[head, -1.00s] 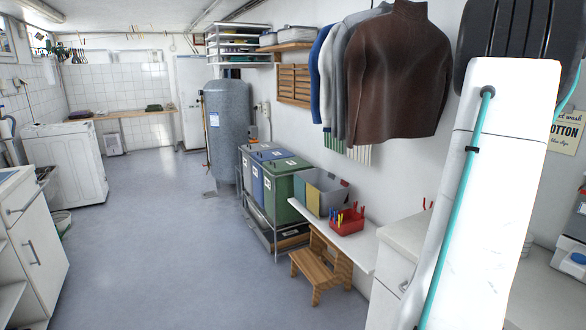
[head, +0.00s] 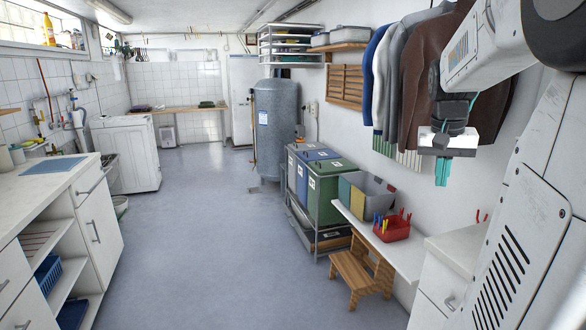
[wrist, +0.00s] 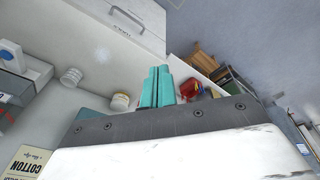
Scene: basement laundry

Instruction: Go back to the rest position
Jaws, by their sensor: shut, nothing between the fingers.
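My gripper (head: 441,172) hangs at the upper right of the head view, below my white arm and in front of the hanging brown sweater (head: 428,70). Its teal fingers point down and are together, with nothing between them. In the wrist view, the teal fingers (wrist: 158,88) are side by side and closed. The gripper is in the air above the white shelf (head: 400,256), apart from everything visible. My arm hides part of the sweater and the right side of the room.
A red basket (head: 392,230) with clothespins and a grey bin (head: 368,192) stand on the white shelf. A wooden step stool (head: 352,277) stands below. Green, blue and grey bins (head: 325,190) line the right wall. A white counter (head: 40,205) is at left. The middle floor is clear.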

